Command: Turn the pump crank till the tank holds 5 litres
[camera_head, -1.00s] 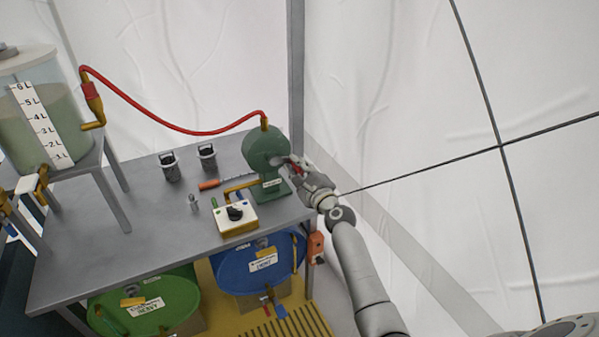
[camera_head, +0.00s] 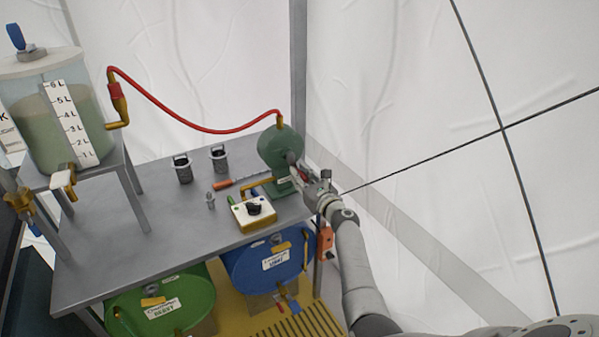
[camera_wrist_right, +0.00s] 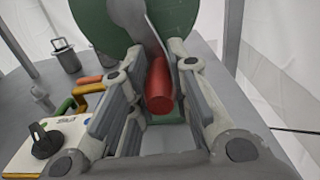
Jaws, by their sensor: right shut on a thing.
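The green pump (camera_head: 279,146) stands at the right end of the grey table. A red hose joins it to the clear tank (camera_head: 110,160) at the left. My right gripper (camera_head: 299,170) is at the pump's right side, shut on the red crank handle (camera_wrist_right: 159,86). In the right wrist view, the handle lies between the fingers and the grey crank arm (camera_wrist_right: 150,40) rises from it. The tank's greenish liquid (camera_head: 45,135) stands near the 5 L mark of the white scale (camera_head: 72,122). My left gripper is out of view.
A white control box (camera_head: 252,212) with a black knob sits before the pump. Green (camera_head: 185,300) and blue (camera_head: 240,272) drums stand below the table.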

